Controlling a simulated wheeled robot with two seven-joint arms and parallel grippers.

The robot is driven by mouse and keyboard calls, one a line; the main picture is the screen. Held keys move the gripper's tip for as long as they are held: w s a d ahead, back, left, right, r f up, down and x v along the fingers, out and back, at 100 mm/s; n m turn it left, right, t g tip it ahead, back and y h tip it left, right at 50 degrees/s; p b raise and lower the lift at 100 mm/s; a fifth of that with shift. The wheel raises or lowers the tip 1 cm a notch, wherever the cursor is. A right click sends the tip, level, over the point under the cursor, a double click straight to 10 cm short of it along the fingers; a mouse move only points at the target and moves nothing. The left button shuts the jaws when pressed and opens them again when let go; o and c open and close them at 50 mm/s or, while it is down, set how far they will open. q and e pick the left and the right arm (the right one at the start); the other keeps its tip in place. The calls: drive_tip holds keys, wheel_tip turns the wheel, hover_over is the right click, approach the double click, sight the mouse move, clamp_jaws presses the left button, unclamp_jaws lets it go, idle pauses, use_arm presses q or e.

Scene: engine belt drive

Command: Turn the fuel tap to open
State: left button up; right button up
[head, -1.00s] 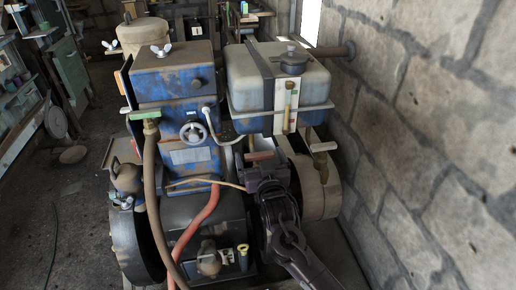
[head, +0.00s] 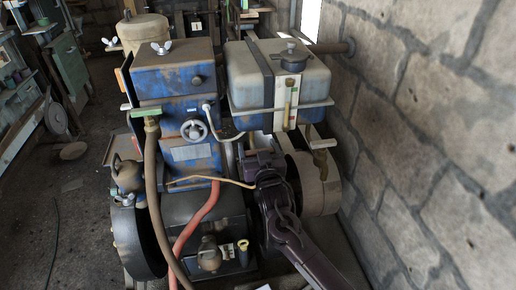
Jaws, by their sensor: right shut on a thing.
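The fuel tank (head: 276,82) is a grey and blue box with a dark strap and a black cap, at the upper middle of the head view. My right gripper (head: 263,160) is dark purple and sits just below the tank, left of the large pulley wheel. It is shut on a small part there, which I take to be the fuel tap. The jaws hide that part, so its lever angle cannot be told. A thin yellowish pipe (head: 212,179) runs from the gripper's place to the left. My left gripper is not in view.
The blue engine block (head: 175,80) with a handwheel (head: 194,130) stands left of the tank. A red hose (head: 198,218) and a brown hose (head: 155,200) hang in front. The wheel (head: 318,188) and stone wall (head: 430,150) bound the right side.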

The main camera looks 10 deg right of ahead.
drive_tip(key=shift+n+y, duration=0.3)
drive_tip(key=shift+y, duration=0.2)
drive_tip(key=n+y, duration=0.1)
drive_tip(key=y, duration=0.1)
drive_tip(key=n+g+y+b, duration=0.1)
drive_tip(key=n+y, duration=0.1)
drive_tip(key=y, duration=0.1)
drive_tip(key=shift+a+f+n, duration=0.1)
drive_tip(key=shift+a+n, duration=0.1)
drive_tip(key=shift+n, duration=0.1)
drive_tip(key=n+g+y+b, duration=0.1)
drive_tip(key=y, duration=0.1)
drive_tip(key=n+g+y, duration=0.1)
drive_tip(key=y, duration=0.1)
drive_tip(key=shift+a+n+b, duration=0.2)
drive_tip(key=shift+n+b, duration=0.2)
drive_tip(key=n+g+y+b, duration=0.1)
drive_tip(key=g+y+b, duration=0.1)
drive_tip(key=n+g+y+b, duration=0.3)
drive_tip(key=n+g+b, duration=0.1)
drive_tip(key=b, duration=0.1)
drive_tip(key=shift+s+a+y, duration=0.3)
drive_tip(key=shift+s+y, duration=0.1)
drive_tip(key=shift+s+a+n+g+y+b, duration=0.15)
drive_tip(key=shift+n+g+y+b, duration=0.25)
drive_tip(key=shift+n+g+b, duration=0.55)
drive_tip(key=o, duration=1)
